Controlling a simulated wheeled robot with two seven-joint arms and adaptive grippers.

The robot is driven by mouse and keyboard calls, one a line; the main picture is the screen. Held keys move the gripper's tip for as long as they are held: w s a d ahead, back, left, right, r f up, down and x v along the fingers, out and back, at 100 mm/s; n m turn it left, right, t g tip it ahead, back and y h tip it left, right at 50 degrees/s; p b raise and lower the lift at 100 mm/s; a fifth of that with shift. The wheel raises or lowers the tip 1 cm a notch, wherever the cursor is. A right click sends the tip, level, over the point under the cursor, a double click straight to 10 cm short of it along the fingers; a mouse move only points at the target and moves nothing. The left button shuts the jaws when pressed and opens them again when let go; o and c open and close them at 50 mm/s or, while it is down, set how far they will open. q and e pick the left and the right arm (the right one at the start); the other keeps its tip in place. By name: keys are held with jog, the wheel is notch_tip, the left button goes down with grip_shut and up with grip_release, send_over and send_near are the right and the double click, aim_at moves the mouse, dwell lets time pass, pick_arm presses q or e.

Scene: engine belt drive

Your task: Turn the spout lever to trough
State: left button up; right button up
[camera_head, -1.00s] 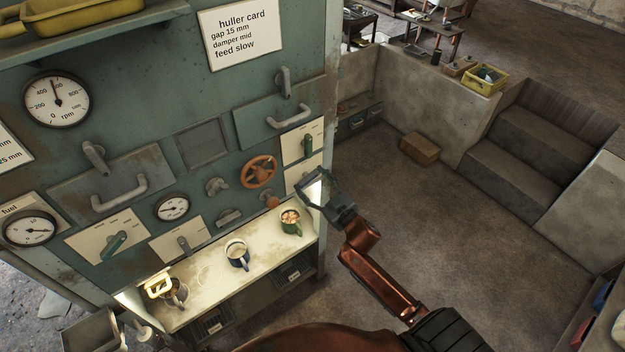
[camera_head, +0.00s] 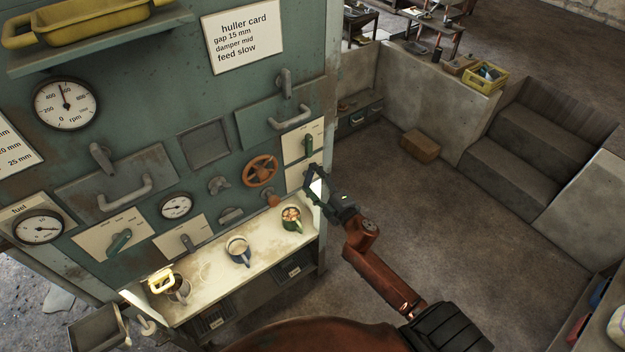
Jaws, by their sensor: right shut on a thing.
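My right gripper (camera_head: 313,183) is at the right end of the green machine front, by a small cream plate (camera_head: 296,176) low on the panel. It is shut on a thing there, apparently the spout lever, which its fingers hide. The plate's markings are too small to read and partly covered. Above it is another cream plate with a green lever (camera_head: 308,145), which the gripper does not touch. My left gripper is not in view.
An orange handwheel (camera_head: 260,171) is left of my gripper. The floor to the right is mostly clear.

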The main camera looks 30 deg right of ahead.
jog(key=n, duration=0.3)
jog(key=shift+n, duration=0.5)
jog(key=o, duration=1.2)
jog(key=shift+c, duration=0.2)
jog(key=shift+s, duration=0.25)
jog(key=s, duration=1.1)
jog(key=shift+s+d, duration=0.3)
jog(key=shift+d, duration=0.15)
jog(key=shift+f, duration=0.1)
